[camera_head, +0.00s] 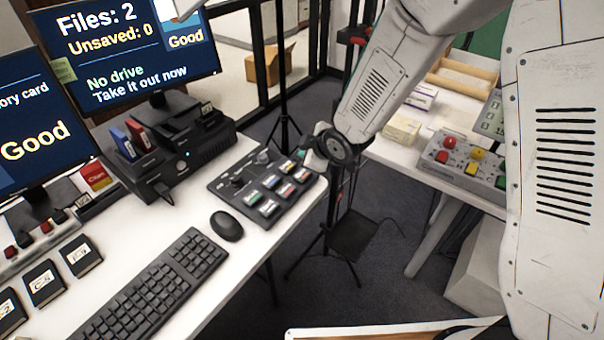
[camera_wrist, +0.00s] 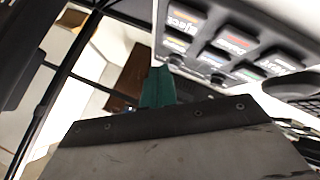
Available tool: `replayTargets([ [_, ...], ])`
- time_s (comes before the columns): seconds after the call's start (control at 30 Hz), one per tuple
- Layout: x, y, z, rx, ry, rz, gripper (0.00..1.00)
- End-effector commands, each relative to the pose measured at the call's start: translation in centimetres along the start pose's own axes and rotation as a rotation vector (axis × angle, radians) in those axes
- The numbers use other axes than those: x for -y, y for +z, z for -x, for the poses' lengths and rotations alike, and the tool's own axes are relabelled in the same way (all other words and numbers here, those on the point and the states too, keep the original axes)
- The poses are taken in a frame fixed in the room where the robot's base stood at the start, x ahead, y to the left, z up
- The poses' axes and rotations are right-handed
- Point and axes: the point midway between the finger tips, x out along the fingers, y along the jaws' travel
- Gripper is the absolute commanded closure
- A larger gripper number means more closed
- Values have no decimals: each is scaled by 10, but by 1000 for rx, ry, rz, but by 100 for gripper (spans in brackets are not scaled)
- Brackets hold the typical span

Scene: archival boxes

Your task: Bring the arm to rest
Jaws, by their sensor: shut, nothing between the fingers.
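My arm reaches in from the right of the head view, and its pale forearm slopes down to a dark round wrist joint (camera_head: 335,148). The wrist is beside the right end of the button panel (camera_head: 268,187) on the left desk. My gripper (camera_wrist: 158,82) shows in the wrist view as green fingers close together beyond a grey plate. It is shut and holds nothing. The button panel also shows in the wrist view (camera_wrist: 235,40), to the right of the fingers. I cannot tell whether the fingers touch it. The gripper is hard to make out in the head view.
The left desk holds monitors (camera_head: 120,45), a black drive dock (camera_head: 170,150), a keyboard (camera_head: 150,290) and a mouse (camera_head: 227,226). The right table has a control box with coloured buttons (camera_head: 465,168) and small boxes. Thin stands (camera_head: 285,100) rise between the tables.

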Motion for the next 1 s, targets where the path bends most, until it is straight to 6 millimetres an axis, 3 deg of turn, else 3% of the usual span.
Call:
replayTargets([
  [0.47,1,2,0,10,-6,-17,100],
  [0.57,10,15,1,75,-43,-61,100],
  [0.67,28,41,7,198,-107,-139,100],
  [0.77,38,62,32,336,-153,-238,100],
  [0.87,39,79,71,468,-176,-354,100],
  [1.0,38,96,137,631,-188,-530,100],
])
